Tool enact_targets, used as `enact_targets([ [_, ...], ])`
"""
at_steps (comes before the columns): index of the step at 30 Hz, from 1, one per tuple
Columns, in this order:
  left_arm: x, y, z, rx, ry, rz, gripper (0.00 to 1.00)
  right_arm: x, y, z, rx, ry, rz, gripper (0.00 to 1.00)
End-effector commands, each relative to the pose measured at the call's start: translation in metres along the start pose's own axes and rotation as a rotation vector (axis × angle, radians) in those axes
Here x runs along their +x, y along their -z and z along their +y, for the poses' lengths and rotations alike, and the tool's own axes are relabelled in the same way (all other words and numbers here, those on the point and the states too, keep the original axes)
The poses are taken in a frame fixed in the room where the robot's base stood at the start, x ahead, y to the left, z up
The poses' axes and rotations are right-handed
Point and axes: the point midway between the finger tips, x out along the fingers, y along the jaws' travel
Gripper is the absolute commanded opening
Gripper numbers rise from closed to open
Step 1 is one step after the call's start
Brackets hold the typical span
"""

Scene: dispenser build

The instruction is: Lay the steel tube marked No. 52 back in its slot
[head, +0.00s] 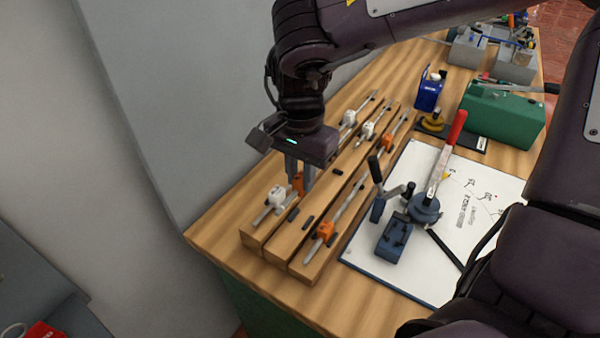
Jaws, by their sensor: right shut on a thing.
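A wooden rack (250,240) of long parallel beams lies on the bench in the head view, with steel tubes along it that carry white or orange fittings. My right gripper (299,182) points down over the rack's left part. It is shut, with an orange fitting (298,184) of a steel tube between its fingers; the fingers hide most of that tube. A tube with a white fitting (276,196) is just left of it. A tube with an orange fitting (325,231) lies on the nearest beam. No number is readable. My left gripper is not in view.
A white board (365,257) with a red-handled lever tool (445,150) lies right of the rack. A grey wall (190,100) borders the bench on the left. The bench's front-left corner is clear.

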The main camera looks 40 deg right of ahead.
Motion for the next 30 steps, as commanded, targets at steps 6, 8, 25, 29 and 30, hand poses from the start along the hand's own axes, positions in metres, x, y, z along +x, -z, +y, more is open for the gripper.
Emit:
enact_targets([
  [6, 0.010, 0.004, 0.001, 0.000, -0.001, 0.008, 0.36, 0.011, 0.000, 0.000, 0.000, 0.000, 0.000, 0.00],
  [8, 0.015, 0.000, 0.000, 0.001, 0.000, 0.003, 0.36, 0.017, 0.000, 0.000, 0.000, 0.000, 0.000, 0.00],
  [25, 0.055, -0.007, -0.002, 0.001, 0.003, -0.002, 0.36, 0.060, 0.000, 0.000, 0.001, 0.000, 0.001, 0.00],
  [29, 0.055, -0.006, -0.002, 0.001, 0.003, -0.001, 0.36, 0.060, 0.000, 0.000, 0.001, 0.000, 0.001, 0.00],
  [30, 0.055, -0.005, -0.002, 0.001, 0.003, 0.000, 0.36, 0.059, 0.000, 0.000, 0.001, 0.000, 0.001, 0.00],
])
